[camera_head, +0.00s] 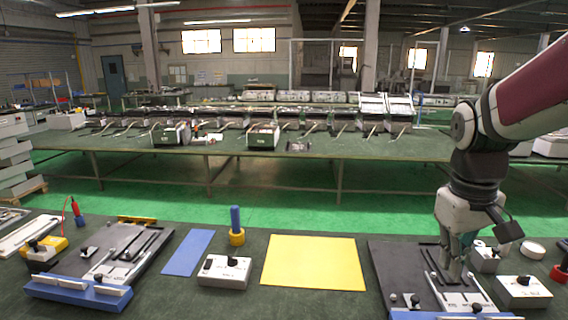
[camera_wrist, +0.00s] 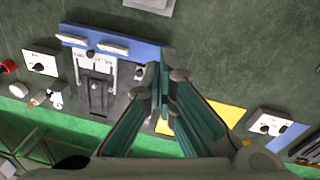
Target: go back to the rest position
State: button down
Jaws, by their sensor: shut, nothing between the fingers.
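My gripper (camera_head: 456,262) is above the right-hand dark fixture board (camera_head: 392,268) in the head view. In the wrist view my gripper (camera_wrist: 166,72) points down with its two fingers together and nothing between them. That board, with its blue front bar (camera_wrist: 110,40) and pale clamp parts (camera_wrist: 97,62), lies just beside the fingers in the wrist view. I cannot tell from the head view whether the fingertips touch the board.
A yellow mat (camera_head: 315,262) lies mid-table, with a grey switch box (camera_head: 224,272), a blue mat (camera_head: 188,252) and an upright blue cylinder in a yellow ring (camera_head: 236,226) to its left. A white box (camera_head: 522,291) stands right. Another fixture board (camera_head: 118,246) is at left.

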jog(key=s+a+r+m+t+y, duration=0.1)
jog(key=s+a+r+t, duration=0.4)
jog(key=s+a, duration=0.5)
jog(key=s, duration=0.2)
jog(key=shift+s+a, duration=0.35)
jog(key=shift+a, duration=0.05)
dwell(0.4)
